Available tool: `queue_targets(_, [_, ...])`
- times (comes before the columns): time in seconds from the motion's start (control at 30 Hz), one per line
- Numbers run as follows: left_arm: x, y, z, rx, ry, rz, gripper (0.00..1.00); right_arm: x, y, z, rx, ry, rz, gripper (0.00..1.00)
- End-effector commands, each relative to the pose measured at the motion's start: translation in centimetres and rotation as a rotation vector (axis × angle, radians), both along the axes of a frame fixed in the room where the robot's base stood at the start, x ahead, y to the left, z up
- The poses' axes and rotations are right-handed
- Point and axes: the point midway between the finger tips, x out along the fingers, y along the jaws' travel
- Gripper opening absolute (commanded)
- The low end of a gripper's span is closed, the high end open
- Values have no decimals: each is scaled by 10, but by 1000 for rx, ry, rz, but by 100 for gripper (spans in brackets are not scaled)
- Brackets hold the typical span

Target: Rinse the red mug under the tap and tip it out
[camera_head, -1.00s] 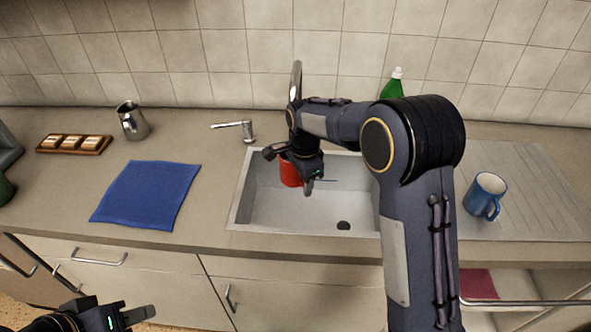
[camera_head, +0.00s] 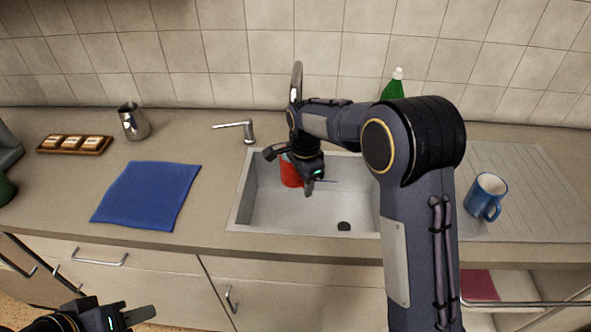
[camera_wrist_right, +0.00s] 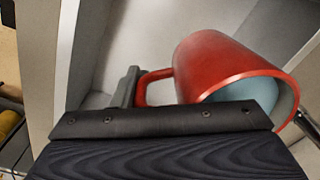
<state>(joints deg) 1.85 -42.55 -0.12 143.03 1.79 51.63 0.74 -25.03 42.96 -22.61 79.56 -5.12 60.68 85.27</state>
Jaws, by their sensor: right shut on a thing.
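The red mug (camera_head: 290,172) is inside the sink basin's upper left part, partly hidden by my right gripper (camera_head: 293,170). The right wrist view shows the mug (camera_wrist_right: 215,68) tilted, its mouth facing lower right with a pale bluish inside. My right gripper is shut on it at the handle side; a dark finger (camera_wrist_right: 128,88) meets the handle.
The sink (camera_head: 285,215) has a dark drain. A blue cloth (camera_head: 148,195), a steel jug (camera_head: 132,122) and a wooden tray (camera_head: 105,150) lie left. A blue mug (camera_head: 485,195) stands on the drainboard (camera_head: 540,200). A green bottle (camera_head: 392,88) stands behind my right arm.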

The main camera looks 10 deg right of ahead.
Motion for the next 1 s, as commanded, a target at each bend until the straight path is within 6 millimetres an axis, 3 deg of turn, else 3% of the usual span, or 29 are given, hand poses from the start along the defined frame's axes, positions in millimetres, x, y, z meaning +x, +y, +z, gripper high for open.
queue_targets(0.23, [0, 0, -1, 0, 0, 0, 36, -1, -5, 1, 1, -4, -2, 1])
queue_targets(1.0, [0, 0, -7, 0, 0, 0, 36, -24, -59, 1, 1, -4, -3, 1])
